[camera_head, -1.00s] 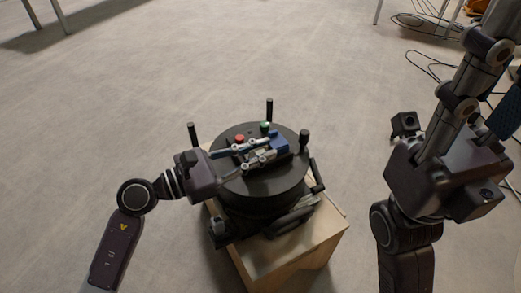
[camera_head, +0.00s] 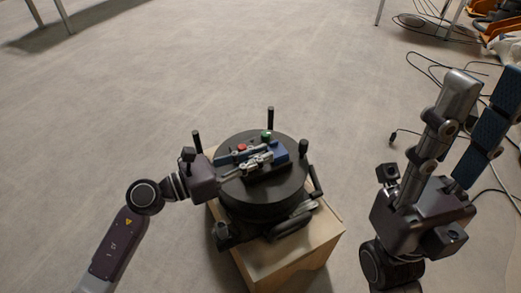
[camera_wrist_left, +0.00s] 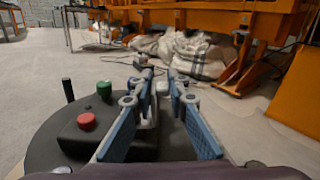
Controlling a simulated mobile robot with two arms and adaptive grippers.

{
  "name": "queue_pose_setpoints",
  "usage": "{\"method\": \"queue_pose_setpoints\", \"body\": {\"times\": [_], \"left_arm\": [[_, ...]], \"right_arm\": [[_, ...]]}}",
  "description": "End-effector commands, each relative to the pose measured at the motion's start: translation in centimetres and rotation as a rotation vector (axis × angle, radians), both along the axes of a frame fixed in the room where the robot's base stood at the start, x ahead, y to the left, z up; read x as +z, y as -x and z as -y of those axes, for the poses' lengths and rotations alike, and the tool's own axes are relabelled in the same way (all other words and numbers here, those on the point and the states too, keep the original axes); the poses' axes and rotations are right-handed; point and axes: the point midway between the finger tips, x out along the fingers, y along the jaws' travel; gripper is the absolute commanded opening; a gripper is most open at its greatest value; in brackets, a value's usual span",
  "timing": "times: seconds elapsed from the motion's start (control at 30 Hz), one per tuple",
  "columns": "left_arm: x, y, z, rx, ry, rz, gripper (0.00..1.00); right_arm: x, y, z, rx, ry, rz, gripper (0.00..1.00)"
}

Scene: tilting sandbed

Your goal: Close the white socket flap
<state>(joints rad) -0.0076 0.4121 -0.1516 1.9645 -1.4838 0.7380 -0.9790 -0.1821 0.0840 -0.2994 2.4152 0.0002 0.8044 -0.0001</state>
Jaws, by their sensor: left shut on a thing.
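A small white piece, likely the white socket flap (camera_wrist_left: 162,88), shows between the fingertips of my left gripper (camera_wrist_left: 158,78) in the left wrist view. That gripper is shut on it. The fingers hide much of the socket, so the flap's angle cannot be told. My right gripper (camera_head: 489,80) is at the right, well away from the sandbed, with its fingers apart and empty.
A red button (camera_wrist_left: 87,121) and a green button (camera_wrist_left: 104,88) sit close to the left fingers. Black posts (camera_head: 270,118) rise around the sandbed's rim. It stands on a wooden box (camera_head: 290,260). The floor around is clear, with cables (camera_head: 440,63) at the right.

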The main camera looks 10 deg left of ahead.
Motion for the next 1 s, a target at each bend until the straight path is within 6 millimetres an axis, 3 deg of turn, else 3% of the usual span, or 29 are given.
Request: {"method": "queue_pose_setpoints", "body": {"times": [0.4, 0.97, 1.0], "left_arm": [[0.0, -0.6, -0.4, -0.009, 0.119, -0.189, 0.0], [-0.2, -0.7, -0.4, -0.009, 0.141, -0.219, 0.0], [-0.2, -0.7, -0.4, -0.009, 0.141, -0.219, 0.16]], "right_arm": [[-0.9, 0.4, 0.3, 0.005, -0.007, -0.082, 0.35], [-1.2, 0.4, 0.3, 0.005, -0.009, -0.092, 0.35], [-1.2, 0.4, 0.3, 0.005, -0.009, -0.093, 0.35]]}}
